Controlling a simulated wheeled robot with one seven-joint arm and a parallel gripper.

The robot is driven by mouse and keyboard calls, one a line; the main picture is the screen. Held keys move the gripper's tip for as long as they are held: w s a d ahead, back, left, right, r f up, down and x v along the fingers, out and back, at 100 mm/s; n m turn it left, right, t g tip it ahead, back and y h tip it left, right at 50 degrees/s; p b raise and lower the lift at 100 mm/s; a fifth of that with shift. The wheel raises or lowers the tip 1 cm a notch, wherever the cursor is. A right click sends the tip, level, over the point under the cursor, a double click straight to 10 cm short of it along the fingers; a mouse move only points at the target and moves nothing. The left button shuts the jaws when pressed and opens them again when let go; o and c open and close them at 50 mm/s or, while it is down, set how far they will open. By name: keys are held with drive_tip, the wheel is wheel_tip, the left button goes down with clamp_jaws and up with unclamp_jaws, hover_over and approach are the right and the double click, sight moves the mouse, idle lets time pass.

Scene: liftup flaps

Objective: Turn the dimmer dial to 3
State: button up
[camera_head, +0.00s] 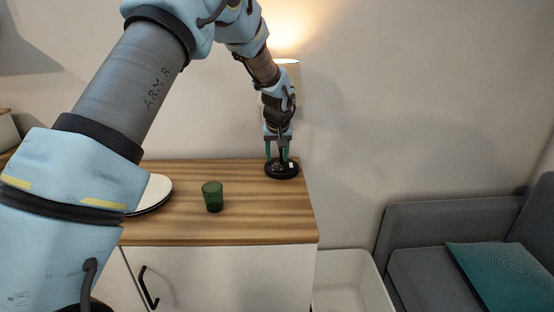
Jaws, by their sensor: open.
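A lamp with a lit shade (289,68) stands at the back right of the wooden cabinet top, mostly hidden behind my arm. Its round black base (282,171) rests on the wood, with a small white mark on it. The dimmer dial cannot be made out clearly; it may be on this base, partly hidden by my fingers. My gripper (277,158) points down over the base with its two greenish fingers apart, one on each side. I cannot tell whether the fingertips touch anything. No number or dial setting is readable.
A green cup (212,196) stands on the cabinet top (265,225) left of the lamp. A white plate (155,192) lies further left, partly behind my arm. A white bin (350,283) and a grey sofa (435,225) with a teal cushion (505,272) are at right.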

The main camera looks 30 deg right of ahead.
drive_tip(key=b+v, duration=0.1)
drive_tip(key=v, duration=0.8)
drive_tip(key=s+a+n+g+y+p, duration=0.1)
drive_tip(key=s+a+n, duration=0.1)
drive_tip(key=a, duration=2.3)
drive_tip(key=s+a+f+n, duration=0.1)
drive_tip(key=s+a, duration=0.5)
drive_tip(key=a, duration=0.3)
drive_tip(key=s+a+f+g+p, duration=0.1)
drive_tip(key=s+a+f, duration=0.1)
drive_tip(key=s+a, duration=0.5)
drive_tip(key=shift+s+a+n+y, duration=0.3)
drive_tip(key=shift+a+n, duration=0.1)
drive_tip(key=shift+a, duration=0.55)
